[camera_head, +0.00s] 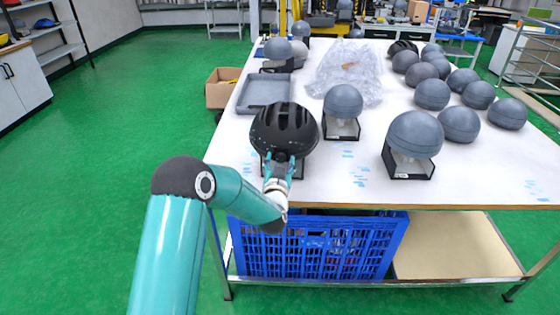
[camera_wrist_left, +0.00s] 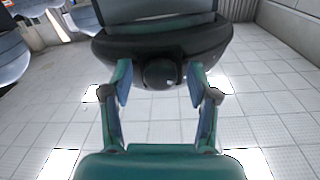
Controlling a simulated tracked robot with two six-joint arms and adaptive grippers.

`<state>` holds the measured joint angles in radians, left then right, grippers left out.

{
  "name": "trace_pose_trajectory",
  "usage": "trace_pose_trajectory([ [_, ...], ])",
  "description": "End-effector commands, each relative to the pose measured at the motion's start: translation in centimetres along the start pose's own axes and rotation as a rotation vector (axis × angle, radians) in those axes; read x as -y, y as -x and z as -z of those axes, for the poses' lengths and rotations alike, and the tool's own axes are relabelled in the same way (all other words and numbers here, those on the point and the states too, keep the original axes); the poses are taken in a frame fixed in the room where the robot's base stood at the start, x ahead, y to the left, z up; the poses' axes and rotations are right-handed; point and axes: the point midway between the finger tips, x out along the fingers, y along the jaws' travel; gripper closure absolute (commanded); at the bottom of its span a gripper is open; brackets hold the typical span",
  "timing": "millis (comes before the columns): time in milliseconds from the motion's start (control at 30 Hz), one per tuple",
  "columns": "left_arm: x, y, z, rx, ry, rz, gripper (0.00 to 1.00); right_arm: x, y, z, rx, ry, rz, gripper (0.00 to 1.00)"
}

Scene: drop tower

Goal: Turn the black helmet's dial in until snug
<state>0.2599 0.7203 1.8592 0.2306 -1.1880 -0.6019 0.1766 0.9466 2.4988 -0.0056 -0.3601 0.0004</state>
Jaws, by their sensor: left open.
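The black helmet (camera_head: 284,128) with vent slots sits on a small stand at the near left of the table. My left gripper (camera_head: 280,165) reaches up to the helmet's near lower edge. In the left wrist view the helmet's dial (camera_wrist_left: 161,74) is a dark round knob on a curved black band (camera_wrist_left: 212,48). My left gripper's fingers (camera_wrist_left: 160,88) are open, one on each side of the dial, with visible gaps between them and it. The dial's far side is hidden. My right gripper is in neither view.
The white table (camera_head: 322,178) carries several grey headforms, two on black stands (camera_head: 342,107) (camera_head: 411,142) right of the helmet. A grey tray (camera_head: 266,91) and clear plastic wrap (camera_head: 346,72) lie behind. A blue crate (camera_head: 318,246) stands on the shelf below.

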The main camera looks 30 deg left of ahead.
Motion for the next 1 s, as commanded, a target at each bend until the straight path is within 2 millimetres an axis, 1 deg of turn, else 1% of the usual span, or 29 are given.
trace_pose_trajectory([
  [167,0.0,0.0,0.0,0.0,0.0,0.0,0.4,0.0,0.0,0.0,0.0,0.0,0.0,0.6],
  [200,0.0,0.0,0.0,0.0,0.0,0.0,0.42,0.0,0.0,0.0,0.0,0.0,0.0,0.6],
  [467,0.1,0.0,0.0,0.0,0.0,0.002,0.85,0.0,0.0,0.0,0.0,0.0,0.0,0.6],
  [500,0.1,0.1,0.0,0.0,0.0,0.002,0.92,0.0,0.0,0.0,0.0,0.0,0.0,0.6],
  [567,0.1,0.1,0.0,0.0,0.0,0.002,1.0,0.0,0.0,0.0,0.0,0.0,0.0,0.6],
  [833,0.1,0.1,-0.1,0.0,-0.021,0.002,1.0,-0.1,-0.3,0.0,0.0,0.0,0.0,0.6],
  [1000,0.0,0.1,-0.2,-0.001,-0.082,0.002,1.0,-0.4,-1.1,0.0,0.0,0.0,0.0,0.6],
])
